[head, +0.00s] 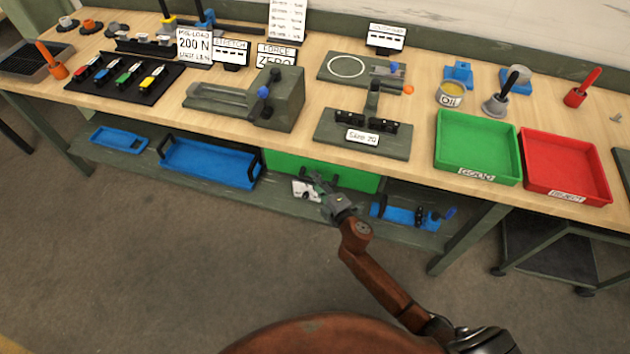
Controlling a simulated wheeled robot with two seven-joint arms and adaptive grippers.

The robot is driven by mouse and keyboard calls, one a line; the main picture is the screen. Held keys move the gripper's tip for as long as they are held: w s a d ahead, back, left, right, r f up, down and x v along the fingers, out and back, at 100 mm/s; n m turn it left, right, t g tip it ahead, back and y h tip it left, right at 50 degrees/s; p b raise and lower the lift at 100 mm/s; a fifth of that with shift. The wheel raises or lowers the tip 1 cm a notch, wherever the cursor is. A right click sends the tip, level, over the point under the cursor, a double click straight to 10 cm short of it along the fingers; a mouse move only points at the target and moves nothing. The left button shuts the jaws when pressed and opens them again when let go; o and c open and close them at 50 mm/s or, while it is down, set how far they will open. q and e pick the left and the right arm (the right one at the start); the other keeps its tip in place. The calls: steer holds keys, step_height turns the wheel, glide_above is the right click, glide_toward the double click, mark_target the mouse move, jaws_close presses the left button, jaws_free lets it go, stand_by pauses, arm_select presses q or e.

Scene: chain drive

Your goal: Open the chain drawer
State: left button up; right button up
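A green drawer front (285,163) sits under the bench top, a little right of the bench's middle; I take it to be the chain drawer. It looks closed, flush under the bench edge. My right gripper (318,181) is in front of its lower part, with the fingers pointing at it. A small white piece (304,190), perhaps a label, shows just left of the fingers. The fingers are small and overlap the drawer, so I cannot tell whether they touch a handle or are open. No handle shows clearly. My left gripper is out of view.
A lower shelf holds a blue tray (210,162) left of the drawer and a blue holder (405,215) close on the right of my gripper. Above are a green tray (478,145), a red tray (567,167) and grey fixtures. The floor in front is clear.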

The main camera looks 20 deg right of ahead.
jaws_close()
